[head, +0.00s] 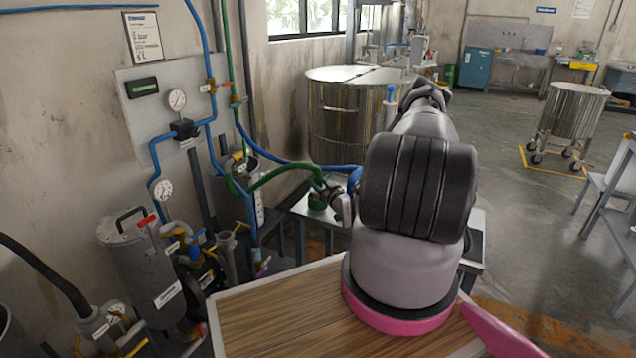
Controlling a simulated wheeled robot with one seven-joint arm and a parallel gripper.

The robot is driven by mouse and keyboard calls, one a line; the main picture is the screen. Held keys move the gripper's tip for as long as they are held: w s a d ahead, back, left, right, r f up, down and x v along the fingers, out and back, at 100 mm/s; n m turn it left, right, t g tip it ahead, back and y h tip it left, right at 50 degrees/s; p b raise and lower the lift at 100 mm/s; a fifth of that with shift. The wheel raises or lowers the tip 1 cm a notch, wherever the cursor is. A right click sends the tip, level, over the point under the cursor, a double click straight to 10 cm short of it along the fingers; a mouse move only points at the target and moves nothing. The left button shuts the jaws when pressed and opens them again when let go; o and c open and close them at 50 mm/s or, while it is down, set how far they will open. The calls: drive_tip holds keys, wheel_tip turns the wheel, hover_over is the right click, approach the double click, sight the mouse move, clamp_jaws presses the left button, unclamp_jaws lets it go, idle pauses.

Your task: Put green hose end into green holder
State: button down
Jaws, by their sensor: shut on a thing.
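The green hose (285,170) runs from the pipework by the wall and arches right to my gripper (333,193). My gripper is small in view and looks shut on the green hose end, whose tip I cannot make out. A green piece (317,202), apparently the green holder, stands on a grey bench just below and left of my gripper. My gripper and the hose partly cover it. I cannot tell whether the hose end touches the holder or is inside it.
A blue hose (300,164) passes behind to a blue piece (354,179) close right of my gripper, partly hidden by my arm. A large steel vat (345,115) stands behind the bench. Pipes, valves and gauges (177,99) crowd the left wall.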

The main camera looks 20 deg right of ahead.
drive_tip(key=shift+c, duration=1.8)
unclamp_jaws()
drive_tip(key=s, duration=1)
drive_tip(key=shift+s+d, duration=0.35)
drive_tip(key=shift+s, duration=0.05)
